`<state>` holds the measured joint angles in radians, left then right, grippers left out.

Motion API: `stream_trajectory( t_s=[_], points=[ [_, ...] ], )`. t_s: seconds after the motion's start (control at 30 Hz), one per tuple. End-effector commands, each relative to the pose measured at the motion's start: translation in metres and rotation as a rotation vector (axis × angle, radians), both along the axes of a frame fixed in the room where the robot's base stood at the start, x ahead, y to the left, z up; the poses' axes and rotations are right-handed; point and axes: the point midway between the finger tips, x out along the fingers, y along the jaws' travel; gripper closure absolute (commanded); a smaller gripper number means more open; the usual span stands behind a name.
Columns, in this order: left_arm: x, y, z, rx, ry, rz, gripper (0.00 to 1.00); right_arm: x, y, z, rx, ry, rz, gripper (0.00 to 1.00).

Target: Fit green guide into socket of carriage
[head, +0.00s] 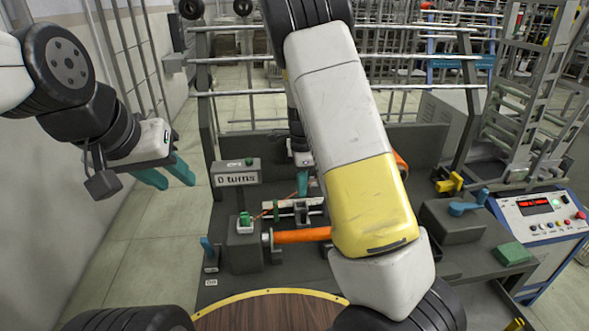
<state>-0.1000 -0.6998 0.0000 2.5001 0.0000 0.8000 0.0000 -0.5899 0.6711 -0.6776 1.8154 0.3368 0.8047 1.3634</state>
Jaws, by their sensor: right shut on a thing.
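My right gripper (303,178) has teal fingers pointing down, just above the carriage (301,211) on its pale rail behind the orange bobbin (300,236). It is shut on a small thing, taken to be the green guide. The fingers and my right arm hide that thing, so its colour and tilt cannot be made out. The carriage's socket is too small to see, and I cannot tell whether the held thing touches it. My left gripper (166,178) is open and empty at the left, well away from the carriage.
A grey sign reading "0 turns" (236,174) stands left of the carriage. A block with a green top (245,222) holds the bobbin's left end. A control panel (540,212), a blue-handled lever (468,203) and a green block (513,253) are at the right. My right arm covers the middle.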

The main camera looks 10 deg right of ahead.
Motion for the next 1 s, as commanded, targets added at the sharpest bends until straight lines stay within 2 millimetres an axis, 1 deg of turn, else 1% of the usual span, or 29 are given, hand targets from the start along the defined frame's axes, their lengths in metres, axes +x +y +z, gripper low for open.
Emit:
stream_trajectory(
  t_s=[0.17,1.0],
  points=[
    [0.0,0.0,0.0,0.0,0.0,0.0,0.64,0.0,0.0,-0.002,0.0,0.001,0.001,1.0],
    [0.0,0.0,0.0,0.0,0.0,0.0,0.64,-0.001,0.001,-0.035,0.0,0.003,0.001,1.0]
  ],
)
